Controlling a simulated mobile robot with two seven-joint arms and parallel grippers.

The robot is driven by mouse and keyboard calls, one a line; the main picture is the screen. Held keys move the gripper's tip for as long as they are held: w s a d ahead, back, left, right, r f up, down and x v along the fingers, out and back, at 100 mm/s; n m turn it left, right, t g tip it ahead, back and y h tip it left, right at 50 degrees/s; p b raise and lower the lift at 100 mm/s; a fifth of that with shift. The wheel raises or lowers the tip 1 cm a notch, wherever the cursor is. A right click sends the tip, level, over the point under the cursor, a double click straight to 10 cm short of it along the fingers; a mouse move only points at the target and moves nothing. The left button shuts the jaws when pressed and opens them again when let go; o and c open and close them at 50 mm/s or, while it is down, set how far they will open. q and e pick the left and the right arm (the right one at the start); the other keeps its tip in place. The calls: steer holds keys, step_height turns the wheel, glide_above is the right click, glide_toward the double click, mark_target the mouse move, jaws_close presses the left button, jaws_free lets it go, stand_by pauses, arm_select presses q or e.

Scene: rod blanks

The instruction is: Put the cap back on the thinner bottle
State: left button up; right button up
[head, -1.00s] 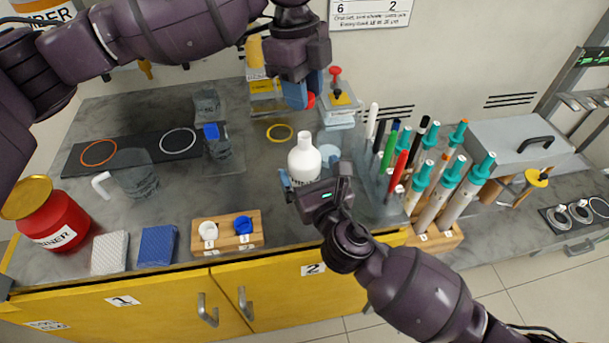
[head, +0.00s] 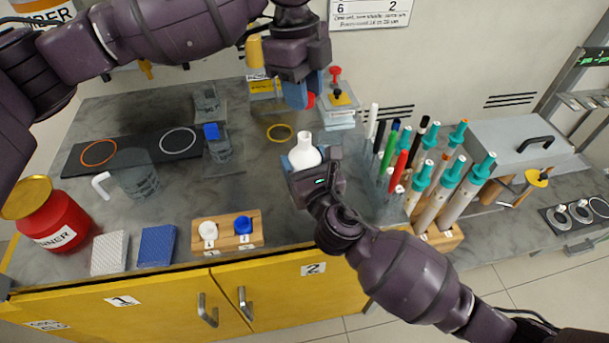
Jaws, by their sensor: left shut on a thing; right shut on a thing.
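A white bottle (head: 304,150) with a narrow open neck is held near the middle of the head view. My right gripper (head: 302,172) is shut on its body and hides the lower part. My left gripper (head: 302,95) is above it in the picture, shut on a small red cap (head: 310,100), mostly hidden by the blue fingers. The cap is apart from the bottle's mouth. I cannot tell from this view whether the bottle touches the bench.
A wooden block (head: 228,240) holds a white and a blue piece at the front. A clear beaker (head: 138,180), a red jar (head: 58,220) and blue-capped clear glassware (head: 218,150) stand left. A rack of pens and teal-capped tubes (head: 440,195) stands close right.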

mark_target(305, 135)
steer(key=c, duration=0.4)
arm_select(q)
steer(key=shift+f, duration=2.45)
steer(key=shift+f, duration=0.2)
steer(key=shift+f, duration=0.75)
steer(key=shift+f, duration=0.55)
